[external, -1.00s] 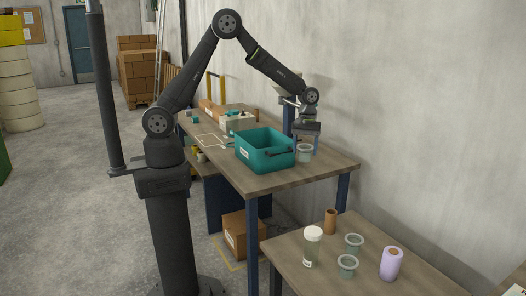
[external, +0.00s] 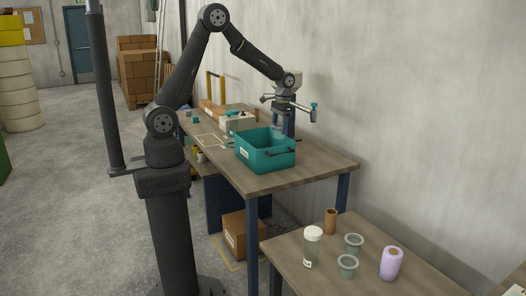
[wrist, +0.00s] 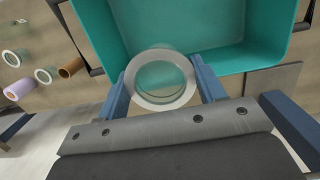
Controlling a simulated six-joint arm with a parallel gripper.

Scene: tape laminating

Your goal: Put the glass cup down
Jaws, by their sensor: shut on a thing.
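A clear glass cup with a pale rim (wrist: 160,77) is between the two blue fingers of my gripper (wrist: 161,88) in the wrist view. My gripper is shut on it. In the external view my gripper (external: 284,122) is above the back part of the teal bin (external: 265,151). The cup is small and partly hidden there. In the wrist view the teal bin (wrist: 275,30) lies beyond and below the cup, its inside looking empty in the part that shows.
The bin stands on a wooden table with a black handle at its side. A nearer table (external: 300,262) holds a lidded jar (external: 312,247), two glass cups, a brown roll (external: 331,221) and a lilac roll (external: 391,263). A wall stands close behind. The table's front right corner is clear.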

